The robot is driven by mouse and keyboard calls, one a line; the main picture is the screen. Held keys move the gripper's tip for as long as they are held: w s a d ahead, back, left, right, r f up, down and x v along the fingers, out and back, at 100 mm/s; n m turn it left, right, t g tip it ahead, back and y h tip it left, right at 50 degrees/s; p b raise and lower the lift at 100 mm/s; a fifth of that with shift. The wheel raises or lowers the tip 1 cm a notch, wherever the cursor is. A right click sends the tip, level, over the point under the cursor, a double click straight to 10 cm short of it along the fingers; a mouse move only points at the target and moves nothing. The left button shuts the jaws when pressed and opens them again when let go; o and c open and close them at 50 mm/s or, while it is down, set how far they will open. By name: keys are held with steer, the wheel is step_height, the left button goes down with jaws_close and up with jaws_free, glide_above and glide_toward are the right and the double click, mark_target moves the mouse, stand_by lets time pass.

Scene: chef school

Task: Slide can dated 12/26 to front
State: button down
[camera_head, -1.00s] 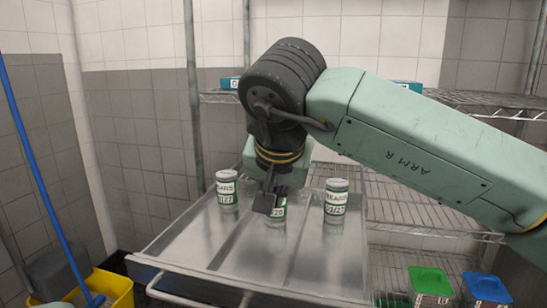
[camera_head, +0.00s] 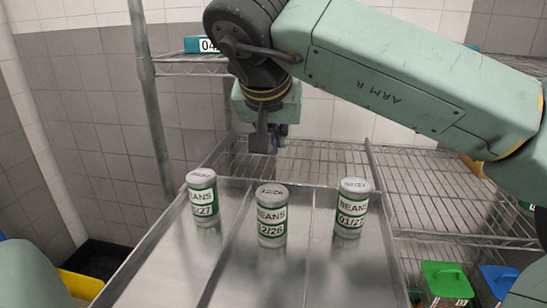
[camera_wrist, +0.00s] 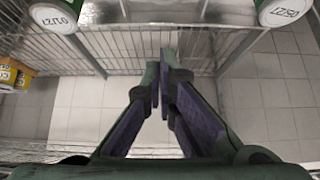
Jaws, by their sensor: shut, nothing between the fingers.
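Three silver-topped cans with green and white BEANS labels stand upright in a row on a metal tray (camera_head: 165,262). The middle can (camera_head: 271,217) appears to read 12/26. The left can (camera_head: 203,200) reads partly, ending 2/27, and the right can (camera_head: 350,208) reads 01/27. My gripper (camera_head: 268,146) is behind the middle can, at the tray's far end, apart from it. In the wrist view the fingers (camera_wrist: 160,85) point at the wire shelf and are shut on nothing. Can tops show at the upper left (camera_wrist: 53,18) and upper right (camera_wrist: 283,12) there.
Low ridges divide the tray lengthwise into lanes. Wire shelving (camera_head: 440,205) stands behind and to the right. A green-lidded container (camera_head: 446,279) and a blue-lidded one (camera_head: 497,280) sit at the lower right. A yellow bucket (camera_head: 80,284) is at the lower left.

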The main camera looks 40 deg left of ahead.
mark_target(272, 199)
steer(key=shift+w+a+f, duration=0.2)
steer(key=shift+w+f, duration=0.05)
steer(key=shift+f, duration=0.05)
step_height(272, 199, down, 7)
steer(key=w+p, duration=0.1)
steer(key=p, duration=0.3)
steer(key=shift+w+a, duration=0.2)
steer(key=shift+a, duration=0.2)
steer(key=shift+d+f, duration=0.1)
